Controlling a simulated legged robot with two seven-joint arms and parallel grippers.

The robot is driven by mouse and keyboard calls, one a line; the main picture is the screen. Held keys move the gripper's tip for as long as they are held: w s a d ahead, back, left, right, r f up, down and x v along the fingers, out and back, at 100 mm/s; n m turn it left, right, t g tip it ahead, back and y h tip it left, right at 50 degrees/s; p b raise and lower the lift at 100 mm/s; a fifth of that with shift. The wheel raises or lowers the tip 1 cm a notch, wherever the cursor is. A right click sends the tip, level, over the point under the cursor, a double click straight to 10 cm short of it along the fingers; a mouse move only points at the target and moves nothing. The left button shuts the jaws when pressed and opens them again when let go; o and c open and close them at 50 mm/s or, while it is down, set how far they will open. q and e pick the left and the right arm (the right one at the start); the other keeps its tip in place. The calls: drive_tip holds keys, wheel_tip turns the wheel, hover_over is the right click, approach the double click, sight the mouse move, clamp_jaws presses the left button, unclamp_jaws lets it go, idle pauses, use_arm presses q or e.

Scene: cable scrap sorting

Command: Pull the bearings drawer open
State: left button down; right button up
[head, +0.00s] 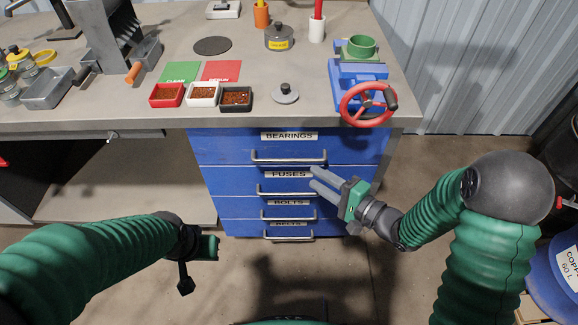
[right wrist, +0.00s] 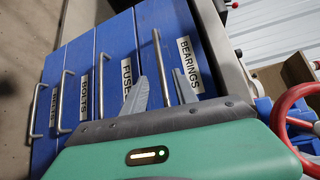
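The blue bearings drawer (head: 225,146) is the top one in the cabinet under the bench and looks shut. Its label reads BEARINGS, and its metal bar handle (head: 288,162) lies across the front. My right gripper (head: 311,175) is open, its two grey fingers pointing at the cabinet just below the right end of that handle. In the right wrist view, the bearings handle (right wrist: 163,60) appears between the spread fingertips (right wrist: 160,74); I cannot tell whether they touch it. My left gripper (head: 207,247) is low at left, away from the drawers; its fingers do not show clearly.
Below are the fuses drawer (head: 230,180), the bolts drawer (head: 235,206) and one more, each with a bar handle. A blue vise with a red wheel (head: 368,104) overhangs the bench edge above right. A blue barrel (head: 555,280) stands at far right. The floor before the cabinet is clear.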

sight(291, 162)
drive_tip(key=b+x, duration=0.1)
drive_tip(key=x, duration=0.2)
drive_tip(key=b+x, duration=0.1)
drive_tip(key=x, duration=0.2)
drive_tip(key=b+x, duration=0.1)
drive_tip(key=x, duration=0.3)
drive_tip(key=shift+w+d+f, duration=0.25)
drive_tip(key=shift+w, duration=0.15)
drive_tip(key=shift+w+a+r, duration=0.1)
drive_tip(key=shift+w+a, duration=0.05)
drive_tip(key=shift+a, duration=0.2)
drive_tip(key=shift+d, duration=0.2)
clamp_jaws()
drive_tip(key=shift+a, duration=0.1)
